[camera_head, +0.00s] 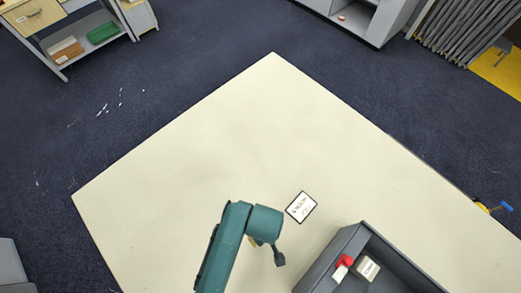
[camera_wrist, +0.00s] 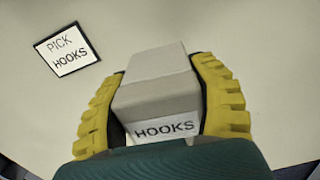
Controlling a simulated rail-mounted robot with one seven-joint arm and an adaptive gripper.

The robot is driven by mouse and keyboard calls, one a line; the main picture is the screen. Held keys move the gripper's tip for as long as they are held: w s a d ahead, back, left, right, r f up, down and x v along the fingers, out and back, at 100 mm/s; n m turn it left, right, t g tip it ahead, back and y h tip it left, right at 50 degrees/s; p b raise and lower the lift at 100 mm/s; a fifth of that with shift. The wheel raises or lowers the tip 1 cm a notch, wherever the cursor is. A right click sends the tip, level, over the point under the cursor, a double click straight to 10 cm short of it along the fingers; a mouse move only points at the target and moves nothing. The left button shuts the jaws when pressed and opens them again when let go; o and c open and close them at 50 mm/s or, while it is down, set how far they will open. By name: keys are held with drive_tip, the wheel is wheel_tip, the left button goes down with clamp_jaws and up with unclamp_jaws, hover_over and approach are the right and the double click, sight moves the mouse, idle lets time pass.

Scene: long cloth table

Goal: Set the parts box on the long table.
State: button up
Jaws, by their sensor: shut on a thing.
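The parts box (camera_wrist: 158,88) is a pale grey box with a white label reading HOOKS on its near side, in the middle of the wrist view. My gripper (camera_wrist: 160,72) is shut on it, with one yellow ribbed finger on each side. In the head view my gripper (camera_head: 256,241) is mostly hidden under my teal arm, and the box does not show there. The long table (camera_head: 230,130) has a cream top and lies below the gripper. I cannot tell whether the box touches the tabletop.
A card reading PICK HOOKS (camera_wrist: 67,49) lies on the table; it also shows right of my arm in the head view (camera_head: 301,207). A grey open bin (camera_head: 350,236) at lower right holds a red-and-white item (camera_head: 342,268) and a pale box (camera_head: 367,268). The table's far part is clear.

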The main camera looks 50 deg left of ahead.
drive_tip(key=shift+n, duration=0.3)
drive_tip(key=f, duration=0.7)
drive_tip(key=s+f, duration=0.1)
drive_tip(key=f, duration=0.2)
drive_tip(key=shift+f, duration=0.15)
drive_tip(key=o, duration=1.3)
drive_tip(key=shift+f, duration=0.1)
